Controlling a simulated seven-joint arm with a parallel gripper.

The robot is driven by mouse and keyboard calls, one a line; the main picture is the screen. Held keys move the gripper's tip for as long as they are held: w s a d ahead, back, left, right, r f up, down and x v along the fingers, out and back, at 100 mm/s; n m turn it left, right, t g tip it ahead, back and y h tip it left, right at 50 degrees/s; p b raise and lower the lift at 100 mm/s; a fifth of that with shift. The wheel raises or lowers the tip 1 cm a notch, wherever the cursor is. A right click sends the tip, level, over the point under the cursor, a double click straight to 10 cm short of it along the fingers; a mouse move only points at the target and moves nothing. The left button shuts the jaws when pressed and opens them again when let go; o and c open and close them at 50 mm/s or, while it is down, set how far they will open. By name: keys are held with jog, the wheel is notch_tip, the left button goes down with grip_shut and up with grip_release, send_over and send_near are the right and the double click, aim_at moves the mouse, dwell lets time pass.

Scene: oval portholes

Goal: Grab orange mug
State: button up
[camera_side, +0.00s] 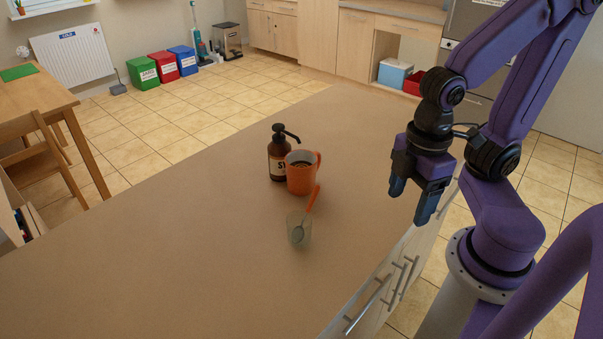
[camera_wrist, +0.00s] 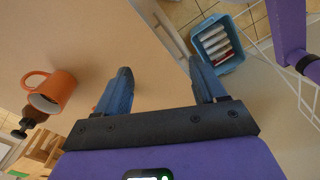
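The orange mug (camera_side: 301,178) stands upright on the brown counter, with dark contents inside and its handle toward the right. It also shows in the wrist view at the left (camera_wrist: 56,92). My gripper (camera_side: 408,205) hangs at the right, apart from the mug, fingers pointing down near the counter's right edge. In the wrist view its two blue fingers (camera_wrist: 158,78) are spread apart with nothing between them.
A brown pump bottle (camera_side: 278,155) stands just behind and left of the mug. A clear glass (camera_side: 299,229) with an orange-handled utensil stands in front of it. The counter (camera_side: 180,250) is bare to the left and front. Drawer handles (camera_side: 368,306) stick out below its edge.

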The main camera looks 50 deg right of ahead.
jog(key=o, duration=0.4)
